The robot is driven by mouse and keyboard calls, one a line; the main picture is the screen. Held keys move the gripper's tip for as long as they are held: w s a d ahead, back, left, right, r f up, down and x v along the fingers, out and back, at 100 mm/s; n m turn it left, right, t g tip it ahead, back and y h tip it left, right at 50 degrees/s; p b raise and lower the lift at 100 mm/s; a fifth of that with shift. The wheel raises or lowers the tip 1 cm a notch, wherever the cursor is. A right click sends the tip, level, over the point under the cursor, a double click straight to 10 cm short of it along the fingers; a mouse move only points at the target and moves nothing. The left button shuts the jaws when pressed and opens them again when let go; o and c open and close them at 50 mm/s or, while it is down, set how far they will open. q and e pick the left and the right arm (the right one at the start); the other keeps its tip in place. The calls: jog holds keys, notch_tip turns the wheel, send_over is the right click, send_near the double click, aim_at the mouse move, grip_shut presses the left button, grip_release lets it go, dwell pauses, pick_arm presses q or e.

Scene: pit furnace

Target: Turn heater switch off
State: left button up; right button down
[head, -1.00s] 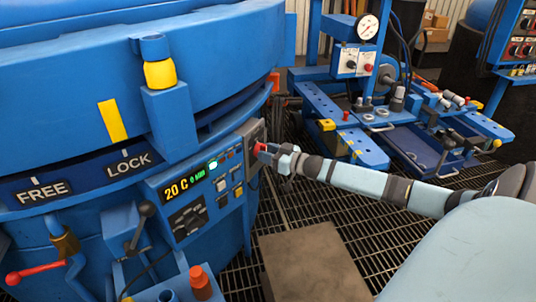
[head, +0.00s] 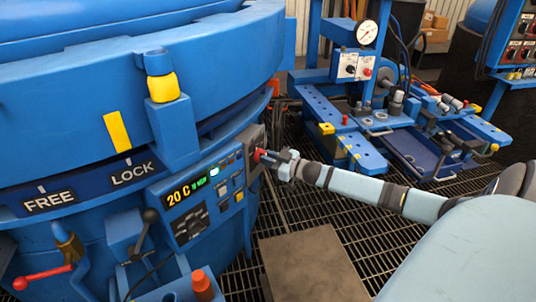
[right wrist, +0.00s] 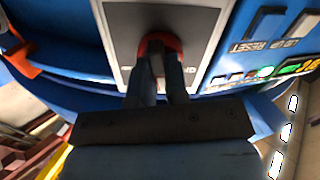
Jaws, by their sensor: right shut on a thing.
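At the panel's right end is a grey switch plate (head: 250,138) with a red switch handle (head: 257,155). My right gripper (head: 264,156) is shut on this red handle. In the right wrist view, both fingers of the right gripper (right wrist: 158,62) close on the red handle (right wrist: 157,42) in front of the grey plate (right wrist: 122,25). The fingers hide part of the handle and the plate's lettering. My left gripper is not in view.
A green lamp (right wrist: 265,72) glows beside the display. A lever with a red grip (head: 42,277) is at the lower left. A grey block (head: 313,265) sits on the floor grating below my right arm. A blue bench machine (head: 350,130) stands behind the arm.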

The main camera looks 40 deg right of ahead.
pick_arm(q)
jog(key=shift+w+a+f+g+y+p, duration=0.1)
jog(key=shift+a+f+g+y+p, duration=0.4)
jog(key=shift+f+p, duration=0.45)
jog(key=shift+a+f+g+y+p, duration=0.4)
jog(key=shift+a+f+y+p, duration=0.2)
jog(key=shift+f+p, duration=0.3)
pick_arm(e)
jog(key=shift+n, duration=3.6)
jog(key=c, duration=1.1)
grip_release()
jog(key=shift+c, duration=0.2)
jog(key=shift+s, duration=0.1)
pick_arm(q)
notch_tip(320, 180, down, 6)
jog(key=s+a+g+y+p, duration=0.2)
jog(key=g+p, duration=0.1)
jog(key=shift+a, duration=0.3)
pick_arm(e)
jog(key=v, duration=1.3)
jog(key=shift+s, duration=0.25)
